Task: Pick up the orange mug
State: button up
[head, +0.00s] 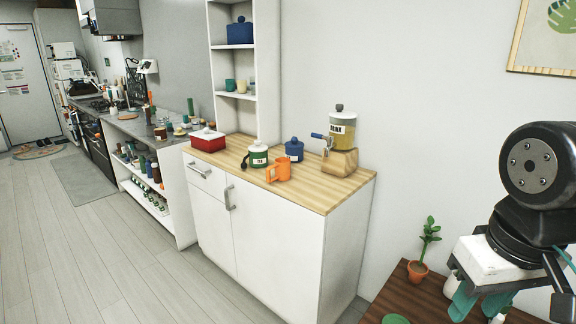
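The orange mug (284,172) stands on the wooden top of the white cabinet (327,190), near its front edge, with its handle toward the left. It stands just in front of a green jar with a white label (257,160) and a blue lidded pot (294,150). My gripper (480,306) is at the lower right, with teal fingers pointing down and apart. It is over the dark wooden table, well away from the mug, and nothing shows held. The fingertips are partly hard to make out against the things behind.
A dispenser on a wooden stand (341,150) is behind the mug to the right; a red lidded dish (208,140) is at the left. A potted plant (419,268) stands on the dark table (398,290). Floor (130,250) left of the cabinet is clear.

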aim_at(282, 166)
jog(key=u, duration=1.45)
jog(key=i, duration=2)
jog(key=z, duration=2.8)
jog(key=i, duration=0.5)
